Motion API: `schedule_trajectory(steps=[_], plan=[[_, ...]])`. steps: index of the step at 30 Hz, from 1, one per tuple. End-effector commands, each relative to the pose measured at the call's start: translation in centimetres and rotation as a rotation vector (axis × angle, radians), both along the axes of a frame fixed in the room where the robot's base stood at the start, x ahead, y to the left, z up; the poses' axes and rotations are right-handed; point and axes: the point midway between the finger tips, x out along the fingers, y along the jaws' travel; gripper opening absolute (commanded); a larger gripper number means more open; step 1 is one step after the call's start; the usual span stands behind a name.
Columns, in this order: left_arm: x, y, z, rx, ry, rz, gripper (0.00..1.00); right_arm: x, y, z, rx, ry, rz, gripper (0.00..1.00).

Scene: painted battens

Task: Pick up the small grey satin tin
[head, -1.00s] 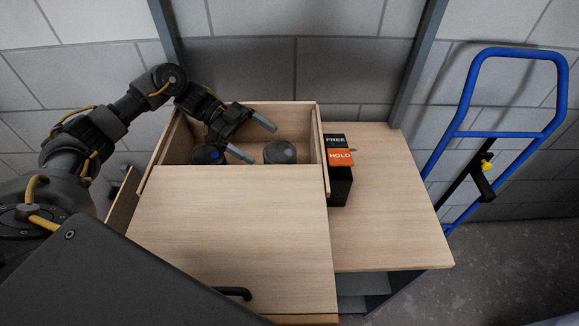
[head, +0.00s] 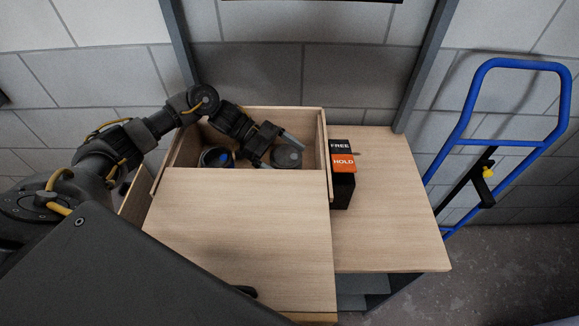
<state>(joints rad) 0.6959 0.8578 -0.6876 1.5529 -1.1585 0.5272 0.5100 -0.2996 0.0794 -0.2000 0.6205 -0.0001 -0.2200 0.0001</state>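The small grey tin (head: 288,157) is round and lies in the open part of the wooden box (head: 323,150), toward the right of the opening. My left gripper (head: 287,154) reaches into the box from the left. Its fingers are apart, one on the far side of the tin and one near its front left side. The tin shows between them; I cannot tell whether the fingers touch it. My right gripper is not in view.
A dark round container with blue in it (head: 213,158) lies in the box's left part. A wooden panel (head: 240,230) covers the front of the box. A dark block with FREE and HOLD labels (head: 342,180) stands just right. A blue hand truck (head: 470,110) stands farther right.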

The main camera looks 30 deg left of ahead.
Motion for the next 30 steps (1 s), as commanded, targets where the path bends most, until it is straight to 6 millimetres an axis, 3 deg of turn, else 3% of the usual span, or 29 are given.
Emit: schedule_trajectory(steps=[2, 13, 23, 30], plan=[[0.0, 0.0, 0.0, 0.0, 0.0, 0.0, 0.86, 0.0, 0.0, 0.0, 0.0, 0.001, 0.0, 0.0], [0.0, 0.0, 0.0, 0.0, -0.001, 0.0, 0.37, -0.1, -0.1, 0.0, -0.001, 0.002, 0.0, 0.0], [0.1, 0.0, 0.9, -0.003, -0.007, -0.003, 0.36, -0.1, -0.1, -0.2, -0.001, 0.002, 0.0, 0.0], [0.1, 0.0, 5.0, -0.002, -0.009, -0.003, 0.36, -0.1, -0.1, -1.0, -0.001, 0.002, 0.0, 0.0]])
